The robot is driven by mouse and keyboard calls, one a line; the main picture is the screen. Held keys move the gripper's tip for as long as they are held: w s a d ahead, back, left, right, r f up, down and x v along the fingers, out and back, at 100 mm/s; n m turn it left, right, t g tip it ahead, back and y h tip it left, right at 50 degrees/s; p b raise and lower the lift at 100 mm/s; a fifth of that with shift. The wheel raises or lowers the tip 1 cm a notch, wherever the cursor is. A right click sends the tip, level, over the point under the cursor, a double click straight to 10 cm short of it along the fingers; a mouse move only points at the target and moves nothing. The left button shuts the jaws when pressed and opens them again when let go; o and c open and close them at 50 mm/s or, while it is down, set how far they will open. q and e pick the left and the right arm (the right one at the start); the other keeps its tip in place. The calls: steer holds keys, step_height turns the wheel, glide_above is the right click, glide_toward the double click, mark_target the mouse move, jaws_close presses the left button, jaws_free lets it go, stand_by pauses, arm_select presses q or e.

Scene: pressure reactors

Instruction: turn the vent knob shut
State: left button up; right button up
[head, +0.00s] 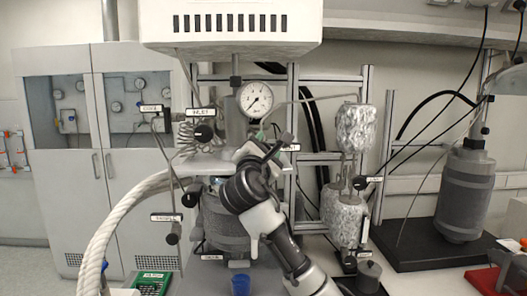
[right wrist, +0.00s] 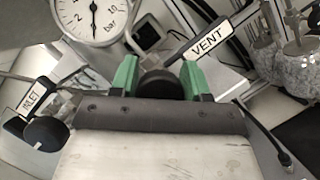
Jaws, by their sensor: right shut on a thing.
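The vent knob (right wrist: 158,84) is black and round, beside the white VENT label (right wrist: 208,42) in the right wrist view. My right gripper (right wrist: 159,80) is shut on it, with a green fingertip on each side. In the head view my right gripper (head: 275,142) is at the reactor head, just below the pressure gauge (head: 256,99), and my wrist hides most of the knob. The knob's exact turn angle cannot be told. The gauge also shows in the right wrist view (right wrist: 92,16). My left gripper is not in view.
The inlet knob (head: 204,133) is close by on the left; it also shows in the right wrist view (right wrist: 45,133). Foil-wrapped vessels (head: 355,127) stand at right.

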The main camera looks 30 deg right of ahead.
steer(key=m+g, duration=0.1)
steer(key=m, duration=0.3)
steer(key=shift+f+g, duration=0.2)
steer(key=shift+g, duration=0.2)
steer(key=shift+d+f+m+g+y, duration=0.1)
steer(key=shift+m+g+y, duration=0.2)
steer(key=shift+m, duration=0.7)
steer(key=shift+f+m+g+y, duration=0.1)
steer(key=shift+m+g, duration=0.3)
steer(key=shift+m, duration=0.6)
steer(key=o, duration=0.9)
steer(key=shift+s+r, duration=0.1)
steer(key=shift+s, duration=0.05)
